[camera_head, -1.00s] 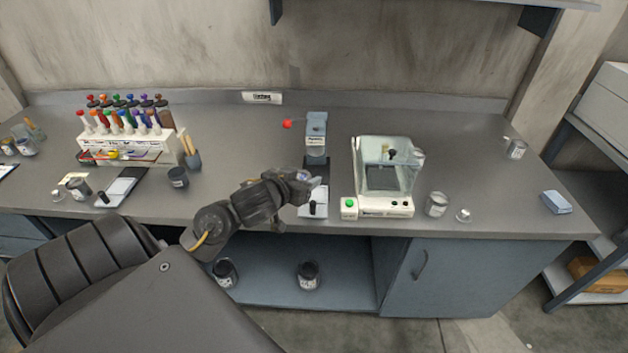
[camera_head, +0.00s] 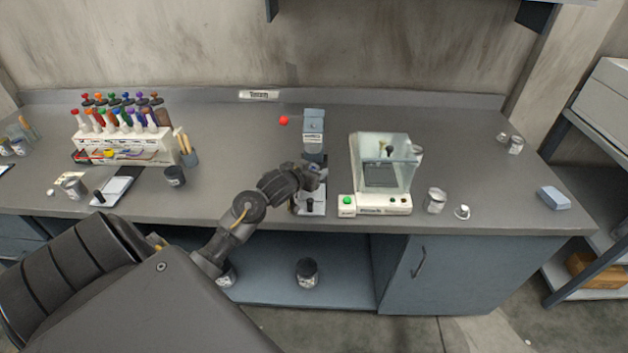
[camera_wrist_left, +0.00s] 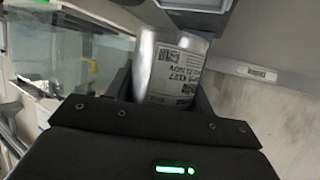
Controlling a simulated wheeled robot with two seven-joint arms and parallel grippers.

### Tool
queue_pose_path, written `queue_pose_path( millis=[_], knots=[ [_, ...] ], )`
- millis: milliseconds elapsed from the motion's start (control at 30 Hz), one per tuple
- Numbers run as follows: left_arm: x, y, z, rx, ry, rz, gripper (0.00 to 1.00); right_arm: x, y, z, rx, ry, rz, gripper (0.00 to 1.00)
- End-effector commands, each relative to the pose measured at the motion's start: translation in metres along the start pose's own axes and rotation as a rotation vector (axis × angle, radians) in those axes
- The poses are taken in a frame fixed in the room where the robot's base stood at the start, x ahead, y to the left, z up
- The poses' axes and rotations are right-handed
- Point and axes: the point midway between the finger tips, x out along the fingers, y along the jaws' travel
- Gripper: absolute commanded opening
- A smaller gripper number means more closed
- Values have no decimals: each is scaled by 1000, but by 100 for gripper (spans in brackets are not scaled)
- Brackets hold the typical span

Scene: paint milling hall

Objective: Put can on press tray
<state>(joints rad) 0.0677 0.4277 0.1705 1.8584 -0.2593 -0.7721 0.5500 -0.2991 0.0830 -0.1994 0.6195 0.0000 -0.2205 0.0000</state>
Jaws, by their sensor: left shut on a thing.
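The can (camera_wrist_left: 170,68) is a silver metal cylinder with a white printed label, shown in the left wrist view between my fingers. My left gripper (camera_head: 317,172) is shut on it in the head view, where the can is mostly hidden by the fingers. The press (camera_head: 313,127) is a grey-blue device with a red lever knob, directly behind my gripper. The press tray cannot be made out clearly behind the hand; whether the can touches it cannot be told. My right gripper is not in view.
A bottle rack (camera_head: 122,140) and dark cup (camera_head: 175,176) stand left.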

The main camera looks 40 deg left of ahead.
Motion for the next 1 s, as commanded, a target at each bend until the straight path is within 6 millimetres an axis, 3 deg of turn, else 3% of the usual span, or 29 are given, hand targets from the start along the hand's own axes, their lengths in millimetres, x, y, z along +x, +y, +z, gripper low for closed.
queue_pose_path(
  millis=[367, 600, 967, 1000],
  knots=[
    [20, -2, 10, -2, 0, 0, 26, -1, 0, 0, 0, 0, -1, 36],
    [29, -2, 35, 0, 1, 0, 26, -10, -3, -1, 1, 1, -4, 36],
    [31, -2, 40, 0, 1, -1, 26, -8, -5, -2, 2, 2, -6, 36],
    [31, -2, 40, 1, 0, -1, 56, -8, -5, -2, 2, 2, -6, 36]
  ],
)
